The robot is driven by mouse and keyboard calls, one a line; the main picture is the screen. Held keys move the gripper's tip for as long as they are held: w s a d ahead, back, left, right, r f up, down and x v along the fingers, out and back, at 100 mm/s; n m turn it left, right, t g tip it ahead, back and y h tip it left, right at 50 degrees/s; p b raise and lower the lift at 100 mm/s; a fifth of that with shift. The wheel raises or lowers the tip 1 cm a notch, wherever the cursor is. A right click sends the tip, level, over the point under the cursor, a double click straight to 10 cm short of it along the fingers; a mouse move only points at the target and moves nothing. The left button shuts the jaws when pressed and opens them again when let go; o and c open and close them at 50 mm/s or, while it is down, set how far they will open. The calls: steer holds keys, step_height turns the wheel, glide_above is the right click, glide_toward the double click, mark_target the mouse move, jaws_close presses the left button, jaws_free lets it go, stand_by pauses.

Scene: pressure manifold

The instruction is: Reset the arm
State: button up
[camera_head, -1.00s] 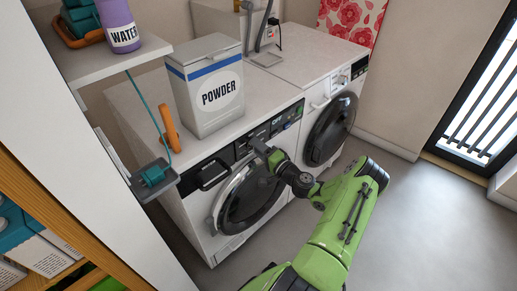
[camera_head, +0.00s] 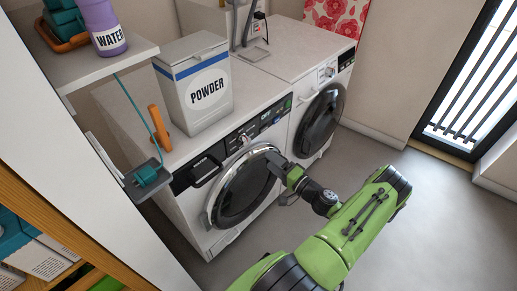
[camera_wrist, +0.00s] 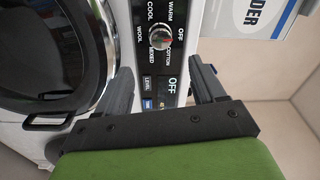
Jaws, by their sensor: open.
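My gripper (camera_head: 279,168) is in front of the left washing machine, near the upper right of its round door (camera_head: 240,190). In the wrist view my gripper (camera_wrist: 163,78) is open, its two dark fingers apart with nothing between them. My fingers look apart from the panel. The round door looks shut.
A white POWDER box (camera_head: 195,85) stands on the left machine. A second machine (camera_head: 320,115) stands to the right. A shelf (camera_head: 105,65) with a purple WATER bottle (camera_head: 102,25) is at upper left. Grey floor (camera_head: 440,220) is clear at right.

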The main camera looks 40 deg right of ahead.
steer(key=shift+s+f, duration=0.1)
steer(key=shift+s, duration=1.8)
steer(key=shift+w, duration=0.1)
